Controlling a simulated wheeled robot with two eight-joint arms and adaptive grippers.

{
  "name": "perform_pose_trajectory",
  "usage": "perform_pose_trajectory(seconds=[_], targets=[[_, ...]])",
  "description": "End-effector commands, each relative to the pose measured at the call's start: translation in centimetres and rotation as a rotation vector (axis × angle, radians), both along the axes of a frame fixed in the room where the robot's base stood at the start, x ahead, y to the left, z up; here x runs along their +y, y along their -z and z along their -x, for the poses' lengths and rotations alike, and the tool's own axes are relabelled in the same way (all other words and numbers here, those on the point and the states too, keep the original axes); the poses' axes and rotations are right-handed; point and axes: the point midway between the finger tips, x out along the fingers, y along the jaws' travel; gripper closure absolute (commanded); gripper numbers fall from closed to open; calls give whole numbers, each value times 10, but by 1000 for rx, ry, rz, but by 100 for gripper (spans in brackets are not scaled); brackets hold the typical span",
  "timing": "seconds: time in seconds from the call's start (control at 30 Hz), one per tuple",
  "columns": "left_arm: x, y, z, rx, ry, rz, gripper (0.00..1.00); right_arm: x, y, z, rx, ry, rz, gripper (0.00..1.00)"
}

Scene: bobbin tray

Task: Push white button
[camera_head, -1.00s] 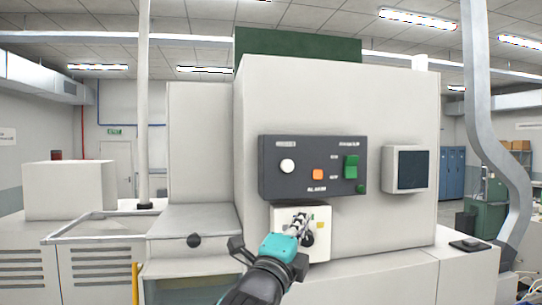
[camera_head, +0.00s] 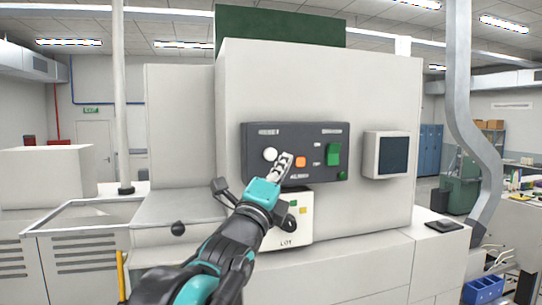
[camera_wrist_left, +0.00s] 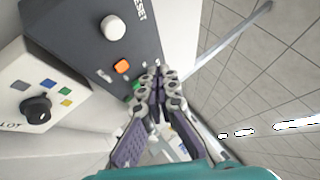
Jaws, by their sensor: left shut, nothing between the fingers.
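The round white button (camera_head: 270,154) sits at the left of the dark control panel (camera_head: 258,182). In the left wrist view the white button (camera_wrist_left: 113,27) is near the top, beside the orange button (camera_wrist_left: 122,66). My left gripper (camera_head: 285,158) is shut and empty. In the head view its fingertips overlap the panel between the white button and the orange button (camera_head: 300,162). In the left wrist view my left gripper (camera_wrist_left: 160,70) is below and right of the white button, apart from it in the picture. Contact with the panel cannot be told. My right gripper is not in view.
A green switch (camera_head: 333,154) and a small green button (camera_head: 342,176) are on the panel's right. Below it is a white box (camera_head: 297,229) with a black knob and coloured squares. A small screen (camera_head: 393,156) is on the machine to the right.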

Motion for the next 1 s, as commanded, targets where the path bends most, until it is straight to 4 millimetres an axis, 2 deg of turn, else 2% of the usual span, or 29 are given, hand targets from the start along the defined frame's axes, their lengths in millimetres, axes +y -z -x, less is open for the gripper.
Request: perform_pose_trajectory(seconds=[0.3, 0.5, 0.7, 1.0], targets=[[15, 1, -44, 1, -3, -1, 100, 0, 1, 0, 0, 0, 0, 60], [21, -1, -62, 0, -1, 0, 100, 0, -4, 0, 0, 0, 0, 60], [23, 0, -69, 1, 0, 0, 100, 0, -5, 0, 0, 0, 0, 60], [23, 0, -69, 1, 0, 0, 100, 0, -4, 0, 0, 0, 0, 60]])
